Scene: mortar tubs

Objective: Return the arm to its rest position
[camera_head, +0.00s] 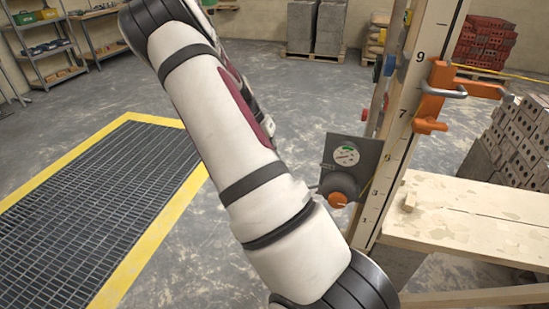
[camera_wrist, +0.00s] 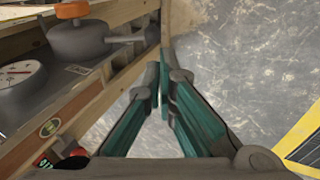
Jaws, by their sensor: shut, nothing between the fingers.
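My arm crosses the middle of the head view, from the top left down to the lower right. My gripper (camera_wrist: 164,92) shows only in the wrist view, at the centre. Its two teal fingers meet at the tips with nothing between them. It points over the grey concrete floor (camera_wrist: 240,60), just right of a wooden frame. The gripper does not show in the head view.
A dark panel with a dial and orange-capped knob (camera_head: 345,170) hangs on a numbered wooden post (camera_head: 405,110); the knob (camera_wrist: 78,38) is close left of my fingers. An orange clamp (camera_head: 435,95) and plank bench (camera_head: 470,220) stand right. A yellow-edged floor grate (camera_head: 85,215) lies left.

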